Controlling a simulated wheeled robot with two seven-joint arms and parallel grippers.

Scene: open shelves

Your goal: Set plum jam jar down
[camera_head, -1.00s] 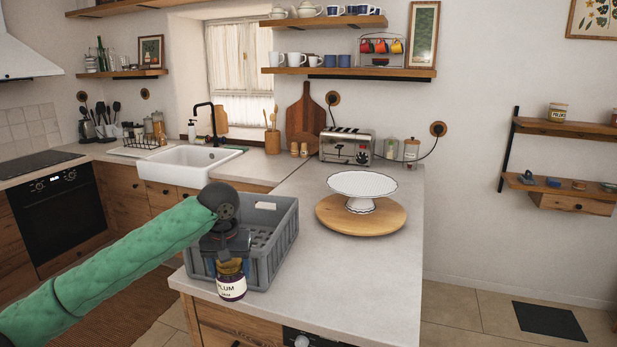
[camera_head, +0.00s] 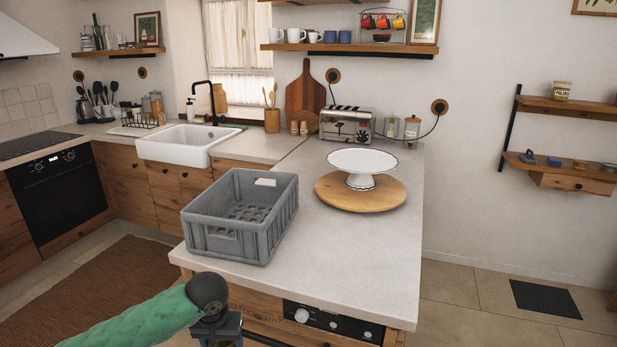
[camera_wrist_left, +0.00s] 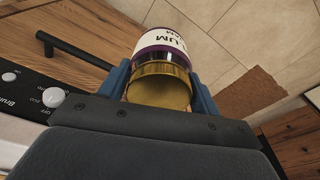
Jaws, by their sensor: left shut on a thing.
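The plum jam jar (camera_wrist_left: 162,62) shows in the left wrist view, with a gold lid, a purple body and a white label. My left gripper (camera_wrist_left: 160,88) is shut on it, one blue finger on each side of the lid. In the head view my left gripper (camera_head: 218,335) is at the bottom edge, in front of the counter, and the jar is out of sight there. In the wrist view the floor and an appliance front lie beyond the jar. My right gripper is in neither view.
A grey crate (camera_head: 228,240) stands on the counter's left side, its visible floor bare. A white cake stand (camera_head: 362,163) rests on a round wooden board (camera_head: 345,198). The counter (camera_head: 340,250) is clear in front of them. Wall shelves (camera_head: 575,108) hang at right.

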